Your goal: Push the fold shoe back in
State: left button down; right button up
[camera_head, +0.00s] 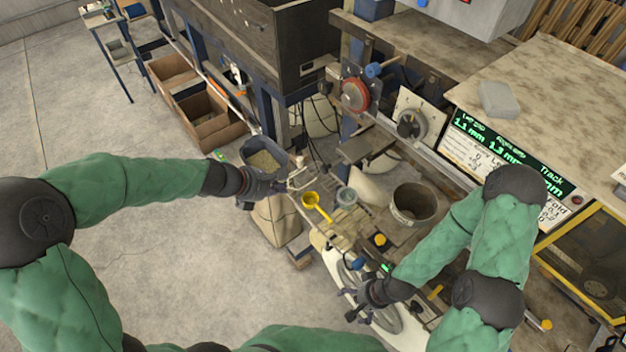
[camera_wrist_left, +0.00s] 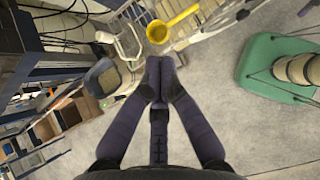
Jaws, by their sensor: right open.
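I cannot pick out the fold shoe for certain; it may be among the small parts with yellow knobs (camera_head: 380,240) along the machine bed. My left gripper (camera_head: 284,184) is at the bed's left end, beside a yellow scoop (camera_head: 313,201). In the left wrist view its fingers (camera_wrist_left: 160,75) meet with nothing visible between them, and the scoop (camera_wrist_left: 172,24) lies just beyond the tips. My right gripper (camera_head: 358,301) is open at the front of the bed, over a pale round part (camera_head: 385,312); its fingers partly hide what is under them.
A grey bucket (camera_head: 413,205) and a small jar (camera_head: 346,197) stand on the bed. A display (camera_head: 510,155) reads 1.1 mm and 1.3 mm gaps. A grey bin (camera_head: 262,158) is beside my left gripper. Cardboard boxes (camera_head: 205,115) stand behind; open floor lies at left.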

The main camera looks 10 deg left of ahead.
pick_arm(q)
jog(key=w+d+f+n+b, duration=0.1)
jog(key=w+d+f, duration=0.3)
jog(key=w+d, duration=0.4)
jog(key=shift+w+f+t+b, duration=0.15)
jog(key=shift+w+t+b, duration=0.15)
jog(key=shift+b, duration=0.3)
jog(key=shift+d, duration=0.1)
